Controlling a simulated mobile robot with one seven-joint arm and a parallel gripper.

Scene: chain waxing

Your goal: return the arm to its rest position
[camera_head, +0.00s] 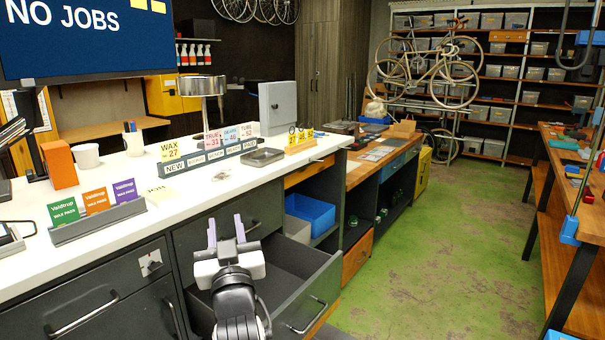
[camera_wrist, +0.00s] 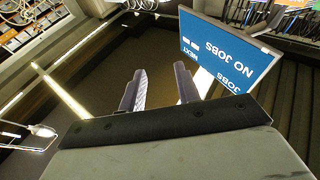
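My gripper (camera_head: 226,231) is raised in front of the white counter (camera_head: 116,193), above an open drawer (camera_head: 297,268). Its two pale purple fingers are spread apart with nothing between them. In the wrist view the open fingers of my gripper (camera_wrist: 160,88) point toward the dark wall and ceiling area, and that view appears upside down. My arm comes up from the bottom of the head view.
The drawer sticks out with its dark inside visible. On the counter stand wax pack cards (camera_head: 97,222), an orange box (camera_head: 60,165) and a sign row (camera_head: 213,153). A sign screen (camera_head: 90,35) hangs above left. Green floor (camera_head: 430,250) is clear at right, before a workbench (camera_head: 575,180).

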